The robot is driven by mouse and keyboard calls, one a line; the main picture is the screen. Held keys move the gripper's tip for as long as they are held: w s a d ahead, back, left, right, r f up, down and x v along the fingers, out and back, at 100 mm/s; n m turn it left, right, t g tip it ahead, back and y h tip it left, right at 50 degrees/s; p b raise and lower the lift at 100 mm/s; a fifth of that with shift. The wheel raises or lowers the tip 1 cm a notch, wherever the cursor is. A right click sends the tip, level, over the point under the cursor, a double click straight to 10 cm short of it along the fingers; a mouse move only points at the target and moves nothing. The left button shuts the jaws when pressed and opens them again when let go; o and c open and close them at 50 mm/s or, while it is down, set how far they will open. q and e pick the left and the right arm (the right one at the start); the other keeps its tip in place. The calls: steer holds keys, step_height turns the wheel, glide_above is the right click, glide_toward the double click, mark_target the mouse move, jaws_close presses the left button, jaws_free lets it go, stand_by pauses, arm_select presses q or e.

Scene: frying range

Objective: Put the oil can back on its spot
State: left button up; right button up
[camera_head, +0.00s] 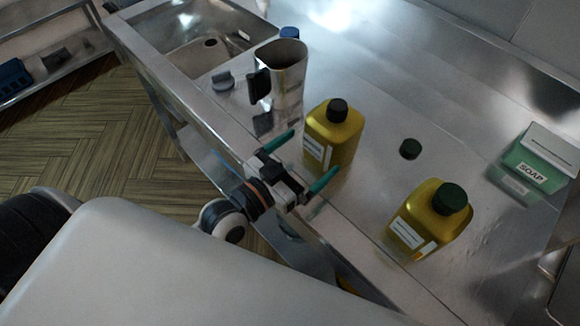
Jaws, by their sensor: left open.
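Two yellow containers stand upright on the steel counter (375,185). One has a black cap and a white label (333,132); the other, nearer and to the right, has a dark green cap (428,222). The labels are too small to read, so I cannot tell which is the oil can. My left gripper (312,153), with teal fingers, is open at the counter's front edge. It points at the black-capped container, whose lower part shows just ahead of the fingertips. I cannot tell whether they touch. No marked spot is clearly seen.
A tall metal vessel with a dark handle (289,85) stands left of the black-capped container. A green soap box (541,158) is at right. A sink (200,45) is at the far left.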

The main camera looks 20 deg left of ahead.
arm_select(q)
steer(key=shift+b+v, duration=0.3)
steer(key=shift+v, duration=1.9)
steer(key=shift+s, duration=0.1)
